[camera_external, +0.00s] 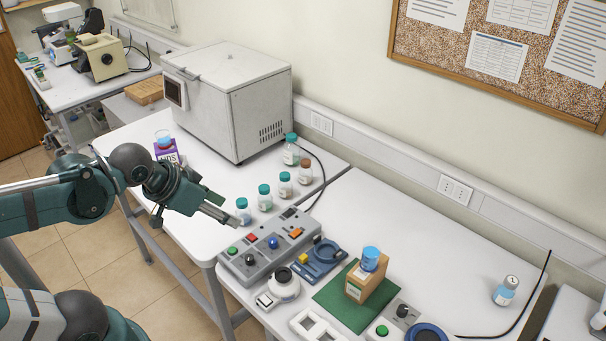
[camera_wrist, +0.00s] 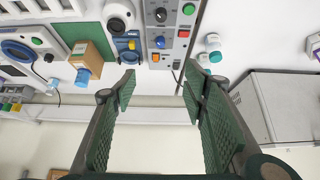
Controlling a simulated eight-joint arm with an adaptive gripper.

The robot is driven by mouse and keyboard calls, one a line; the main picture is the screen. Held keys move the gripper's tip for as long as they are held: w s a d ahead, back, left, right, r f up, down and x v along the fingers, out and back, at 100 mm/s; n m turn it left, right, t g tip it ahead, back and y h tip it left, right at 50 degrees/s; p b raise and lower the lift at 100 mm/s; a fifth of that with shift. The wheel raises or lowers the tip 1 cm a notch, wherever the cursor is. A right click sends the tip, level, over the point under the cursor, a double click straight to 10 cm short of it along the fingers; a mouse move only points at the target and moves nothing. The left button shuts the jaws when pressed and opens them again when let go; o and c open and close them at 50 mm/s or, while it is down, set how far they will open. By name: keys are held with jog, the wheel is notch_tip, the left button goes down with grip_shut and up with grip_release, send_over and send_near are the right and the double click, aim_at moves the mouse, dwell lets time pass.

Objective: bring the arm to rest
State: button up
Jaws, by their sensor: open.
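My arm reaches in from the left in the external view. My gripper (camera_external: 226,214) hangs in the air over the left table, near the grey control box and a small teal-capped bottle. In the wrist view my gripper (camera_wrist: 157,85) shows two green textured fingers spread wide apart with nothing between them. The gripper is open and empty. I cannot tell its exact height above the table.
A control box (camera_external: 272,246) with coloured buttons stands close by. Several capped bottles (camera_external: 264,198) stand before a large white machine (camera_external: 232,100). The right table's rear is mostly clear.

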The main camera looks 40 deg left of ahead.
jog(key=shift+f+b, duration=1.5)
jog(key=shift+f, duration=0.5)
